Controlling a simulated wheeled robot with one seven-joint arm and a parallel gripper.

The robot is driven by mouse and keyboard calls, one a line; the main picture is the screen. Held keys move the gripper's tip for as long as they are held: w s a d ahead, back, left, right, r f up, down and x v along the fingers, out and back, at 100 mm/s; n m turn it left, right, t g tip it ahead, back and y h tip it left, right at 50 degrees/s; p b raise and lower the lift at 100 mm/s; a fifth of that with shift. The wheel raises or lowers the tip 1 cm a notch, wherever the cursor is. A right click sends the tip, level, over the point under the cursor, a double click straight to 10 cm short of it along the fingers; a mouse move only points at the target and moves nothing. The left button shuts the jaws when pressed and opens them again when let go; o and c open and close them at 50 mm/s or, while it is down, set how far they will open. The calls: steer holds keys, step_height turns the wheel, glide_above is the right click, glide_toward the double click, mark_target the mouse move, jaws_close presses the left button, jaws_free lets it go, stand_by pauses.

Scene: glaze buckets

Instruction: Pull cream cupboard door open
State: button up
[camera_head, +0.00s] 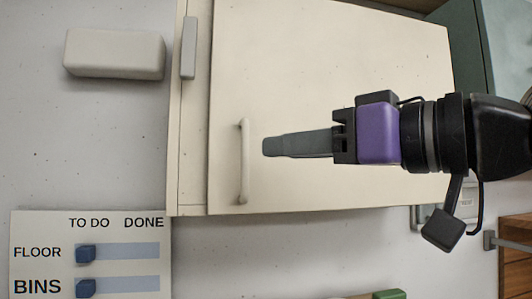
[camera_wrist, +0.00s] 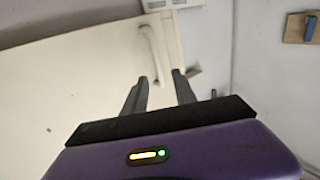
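The cream cupboard door (camera_head: 300,60) fills the middle of the head view and looks closed against its frame. It also shows in the wrist view (camera_wrist: 80,80), at the left. A cream bar handle (camera_head: 245,160) runs up and down near the door's left edge. In the wrist view the handle (camera_wrist: 155,52) lies just beyond my fingertips. My gripper (camera_head: 266,146) points left toward the handle, its tips a little to the right of it in the head view. In the wrist view my gripper (camera_wrist: 160,80) has its two fingers apart with nothing between them.
A pale grey block (camera_head: 115,54) is on the wall at the upper left. A grey latch-like piece (camera_head: 189,48) sits on the frame strip. A board marked TO DO and DONE (camera_head: 110,222) is at the lower left. A teal cabinet (camera_head: 475,50) stands at the upper right.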

mark_target(248, 153)
steer(key=shift+p+x, duration=0.95)
steer(key=shift+x, duration=2.95)
steer(key=shift+w+d, duration=0.1)
jaws_close()
